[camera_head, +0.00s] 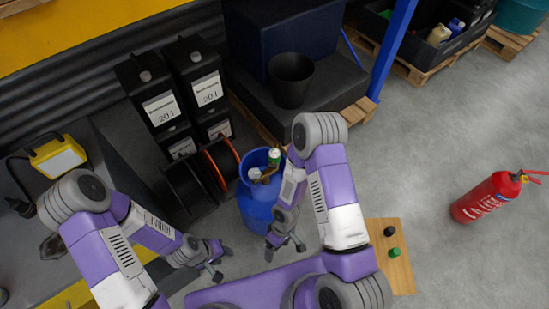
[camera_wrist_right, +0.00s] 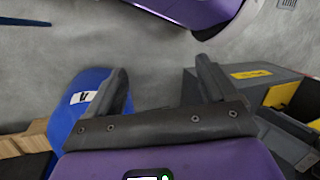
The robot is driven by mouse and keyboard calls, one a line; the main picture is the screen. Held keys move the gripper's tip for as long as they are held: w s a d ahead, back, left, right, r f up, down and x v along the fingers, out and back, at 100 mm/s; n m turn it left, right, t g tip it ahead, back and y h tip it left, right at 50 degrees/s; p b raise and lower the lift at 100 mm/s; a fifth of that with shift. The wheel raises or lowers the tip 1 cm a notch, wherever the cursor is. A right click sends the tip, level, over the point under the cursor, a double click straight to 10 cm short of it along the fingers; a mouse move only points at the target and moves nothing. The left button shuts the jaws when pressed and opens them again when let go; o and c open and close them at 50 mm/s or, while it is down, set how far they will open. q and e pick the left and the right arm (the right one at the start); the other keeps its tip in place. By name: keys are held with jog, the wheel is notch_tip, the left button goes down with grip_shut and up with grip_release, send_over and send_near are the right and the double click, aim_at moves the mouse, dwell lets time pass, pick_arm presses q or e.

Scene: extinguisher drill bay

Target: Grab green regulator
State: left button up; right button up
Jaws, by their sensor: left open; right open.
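A small green piece (camera_head: 394,253), which looks like the green regulator, lies on a wooden board (camera_head: 403,277) on the floor at the lower right of the head view. A similar black piece (camera_head: 390,231) is just behind it. My right gripper (camera_head: 285,250) is open and empty, left of the board and apart from it, in front of the blue gas cylinder (camera_head: 256,205). In the right wrist view its fingers (camera_wrist_right: 163,88) are spread over bare floor, with a blue surface (camera_wrist_right: 88,95) beside the left finger. My left gripper (camera_head: 222,263) is open and empty, left of the cylinder.
A green-and-white item (camera_head: 274,155) shows at the cylinder's top, partly hidden by my right arm. Cable reels (camera_head: 203,172) and black canisters (camera_head: 150,92) stand left of it. A black bucket (camera_head: 291,80) stands behind.

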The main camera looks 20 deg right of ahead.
jog(key=w+d+f+n+h, duration=0.3)
jog(key=d+n+h, duration=0.15)
jog(key=n, duration=0.25)
jog(key=n+t+h+b, duration=0.2)
jog(key=n+t+h, duration=0.5)
jog(key=n+t, duration=0.65)
send_near(274, 154)
jog(key=w, duration=0.1)
jog(key=shift+n, duration=0.35)
jog(key=b+x, duration=0.1)
jog(key=x, duration=0.2)
jog(key=b+x, duration=0.1)
jog(key=x, duration=0.3)
jog(key=shift+s+d+f+b, duration=0.1)
jog(key=shift+d+f+b, duration=0.25)
jog(key=shift+b, duration=0.05)
jog(key=shift+c, duration=0.4)
jog(key=shift+r, duration=0.1)
jog(key=c, duration=1.4)
